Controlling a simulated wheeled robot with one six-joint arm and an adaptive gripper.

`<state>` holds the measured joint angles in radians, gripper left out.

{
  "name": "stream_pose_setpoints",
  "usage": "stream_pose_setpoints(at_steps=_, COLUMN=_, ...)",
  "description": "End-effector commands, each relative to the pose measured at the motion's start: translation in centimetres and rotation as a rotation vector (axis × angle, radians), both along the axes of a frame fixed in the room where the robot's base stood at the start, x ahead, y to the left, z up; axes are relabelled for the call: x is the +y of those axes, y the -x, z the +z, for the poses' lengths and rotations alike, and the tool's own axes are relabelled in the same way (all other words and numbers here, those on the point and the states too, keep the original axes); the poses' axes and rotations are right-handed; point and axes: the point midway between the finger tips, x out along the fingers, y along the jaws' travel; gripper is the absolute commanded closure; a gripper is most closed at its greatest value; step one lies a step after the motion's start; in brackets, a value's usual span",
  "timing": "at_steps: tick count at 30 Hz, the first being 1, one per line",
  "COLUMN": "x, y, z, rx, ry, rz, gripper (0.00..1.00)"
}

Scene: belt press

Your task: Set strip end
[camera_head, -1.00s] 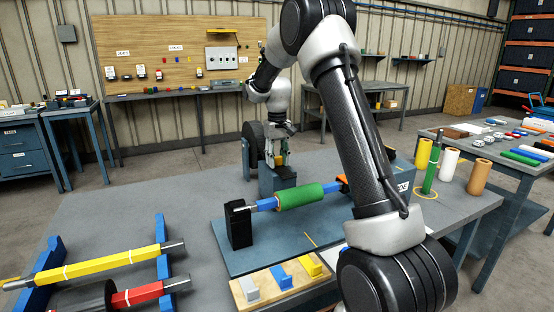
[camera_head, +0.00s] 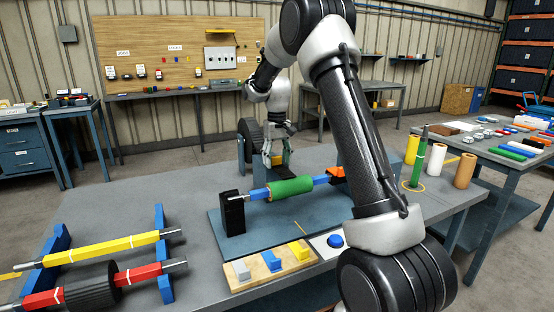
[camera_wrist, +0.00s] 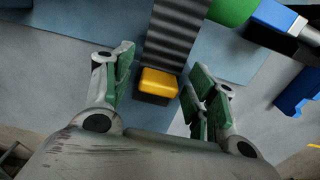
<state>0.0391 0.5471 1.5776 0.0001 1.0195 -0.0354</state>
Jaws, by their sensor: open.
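In the wrist view my gripper (camera_wrist: 163,68) is open, its green-padded fingers spread apart. A dark ribbed strip (camera_wrist: 178,35) runs down from the top between the fingers and ends in a yellow block (camera_wrist: 159,82). The block lies between the fingers, and gaps show on both sides. In the head view my gripper (camera_head: 276,153) is behind a green roller (camera_head: 291,187) on a blue shaft. The shaft's left end meets a black post (camera_head: 232,214); its right end reaches an orange piece (camera_head: 337,173) beside my arm. My arm hides part of the press.
A wooden board (camera_head: 233,284) with grey, blue and yellow blocks lies at the front. A blue button (camera_head: 335,241) is beside it. A yellow roller (camera_head: 110,246) and a red one (camera_head: 137,275) rest on blue racks at left. Upright cylinders stand at right.

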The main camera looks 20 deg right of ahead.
Motion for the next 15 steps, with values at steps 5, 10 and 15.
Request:
stream_pose_setpoints(at_steps=5, x=0.0, y=-0.1, z=0.8, rx=-0.004, ry=0.0, rz=0.0, gripper=0.43)
stream_pose_setpoints(at_steps=10, x=0.0, y=-0.1, z=4.0, rx=-0.006, ry=0.0, rz=0.0, gripper=0.43)
stream_pose_setpoints(at_steps=15, x=0.0, y=-0.1, z=7.9, rx=-0.005, ry=0.0, rz=0.0, gripper=0.43)
